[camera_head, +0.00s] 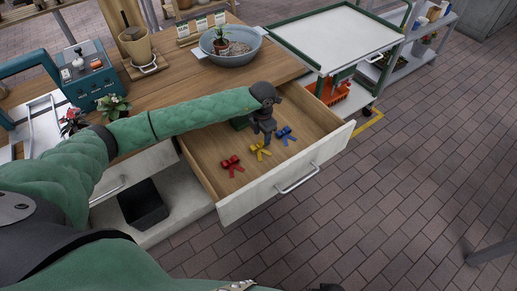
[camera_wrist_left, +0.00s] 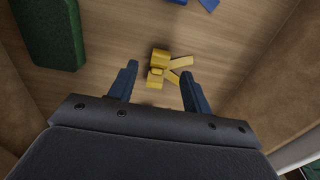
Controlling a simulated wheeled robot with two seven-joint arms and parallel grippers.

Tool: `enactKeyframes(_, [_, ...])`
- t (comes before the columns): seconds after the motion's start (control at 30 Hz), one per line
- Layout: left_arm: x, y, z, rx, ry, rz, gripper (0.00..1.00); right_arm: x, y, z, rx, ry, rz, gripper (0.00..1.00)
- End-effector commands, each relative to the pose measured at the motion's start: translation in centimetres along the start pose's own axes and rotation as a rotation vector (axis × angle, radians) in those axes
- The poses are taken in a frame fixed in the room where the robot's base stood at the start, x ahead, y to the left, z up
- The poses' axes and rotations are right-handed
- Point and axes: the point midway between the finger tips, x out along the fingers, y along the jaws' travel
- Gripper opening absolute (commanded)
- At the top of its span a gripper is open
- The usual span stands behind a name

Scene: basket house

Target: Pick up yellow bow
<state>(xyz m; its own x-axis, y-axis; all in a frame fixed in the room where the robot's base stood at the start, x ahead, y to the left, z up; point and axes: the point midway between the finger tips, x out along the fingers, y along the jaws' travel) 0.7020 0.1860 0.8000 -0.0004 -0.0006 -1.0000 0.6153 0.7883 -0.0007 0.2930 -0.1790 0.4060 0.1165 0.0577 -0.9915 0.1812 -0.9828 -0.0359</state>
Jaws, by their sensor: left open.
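The yellow bow (camera_head: 260,151) lies on the floor of the open wooden drawer (camera_head: 222,200), between a red bow (camera_head: 232,163) and a blue bow (camera_head: 286,134). My left gripper (camera_head: 267,136) reaches into the drawer from above, close to the yellow bow. In the left wrist view the open blue-grey fingers of my left gripper (camera_wrist_left: 158,82) are spread to either side of the yellow bow (camera_wrist_left: 158,72), which lies between and just past their tips. Nothing is held. My right gripper does not show.
A dark green block (camera_wrist_left: 48,32) lies in the drawer beside my left gripper. The drawer walls are close around it. A wooden tabletop (camera_head: 180,100) with a grey basin (camera_head: 232,47) is behind, and a white-topped green cart (camera_head: 335,35) stands at the right.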

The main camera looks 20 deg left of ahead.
Motion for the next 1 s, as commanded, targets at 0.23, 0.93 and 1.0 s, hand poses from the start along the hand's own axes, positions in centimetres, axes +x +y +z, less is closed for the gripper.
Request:
enactKeyframes(0.23, [3.5, 0.0, 0.0, -0.001, 0.001, -0.001, 0.49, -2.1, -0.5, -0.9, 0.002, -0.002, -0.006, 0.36])
enactKeyframes(0.93, [4.1, 0.0, 0.0, 0.0, 0.0, 0.0, 0.01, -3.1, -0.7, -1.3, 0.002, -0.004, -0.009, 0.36])
enactKeyframes(1.0, [4.1, 0.0, 0.0, 0.0, 0.0, 0.0, 0.01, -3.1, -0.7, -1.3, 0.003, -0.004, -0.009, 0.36])
